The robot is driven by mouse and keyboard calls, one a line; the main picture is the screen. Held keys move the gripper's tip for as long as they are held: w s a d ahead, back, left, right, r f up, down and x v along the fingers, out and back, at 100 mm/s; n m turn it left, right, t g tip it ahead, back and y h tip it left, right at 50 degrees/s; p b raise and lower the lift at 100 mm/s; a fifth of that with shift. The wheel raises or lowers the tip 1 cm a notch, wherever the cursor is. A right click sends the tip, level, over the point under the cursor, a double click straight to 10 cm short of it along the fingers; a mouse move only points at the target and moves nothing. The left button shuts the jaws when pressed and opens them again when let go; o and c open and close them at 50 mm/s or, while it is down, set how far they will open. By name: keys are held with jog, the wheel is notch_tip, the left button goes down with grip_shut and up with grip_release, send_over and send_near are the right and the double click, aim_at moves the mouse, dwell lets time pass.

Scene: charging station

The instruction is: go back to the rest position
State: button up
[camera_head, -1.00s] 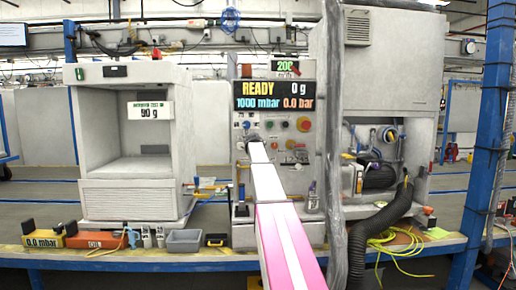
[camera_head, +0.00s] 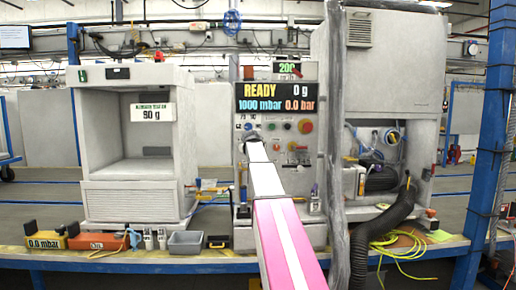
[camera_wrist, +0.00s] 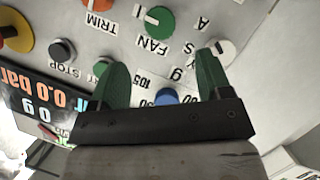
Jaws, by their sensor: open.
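My gripper (camera_wrist: 160,88) shows in the wrist view with two green fingers spread apart and nothing between them. It faces a grey control panel with knobs and buttons, close to the blue knob (camera_wrist: 167,96). The gripper's fingers cannot be made out there.
The display (camera_head: 276,97) reads READY, 0 g, 1000 mbar and 0.0 bar. An open white cabinet (camera_head: 135,205) stands left. A black hose (camera_head: 385,228) and yellow cable (camera_head: 398,250) lie right. A grey bin (camera_head: 185,243) and small tools sit along the bench front.

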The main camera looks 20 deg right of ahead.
dwell(0.4)
jog(key=s+a+f+g+y, duration=0.15)
jog(key=s+a+f, duration=0.35)
jog(key=f, duration=0.6)
jog(key=s+a+f+g+y, duration=0.15)
jog(key=s+a+f, duration=0.35)
jog(key=f, duration=0.6)
jog(key=s+a+f+g+y, duration=0.1)
jog(key=s+a+f+g, duration=0.2)
jog(key=s+f, duration=0.65)
jog(key=s+a+f+g+y, duration=0.1)
jog(key=s+a+f+g, duration=0.1)
jog(key=s+f, duration=0.5)
jog(key=s+a+f+g+y, duration=0.1)
jog(key=s+a+f+g, duration=0.1)
jog(key=s+a+f, duration=0.3)
jog(key=s+a+f+m+g, duration=0.1)
jog(key=s+a+f, duration=0.3)
jog(key=s+f, duration=0.6)
jog(key=s+g, duration=0.1)
jog(key=s, duration=0.1)
jog(key=shift+s+y, duration=0.4)
jog(key=shift+a, duration=0.1)
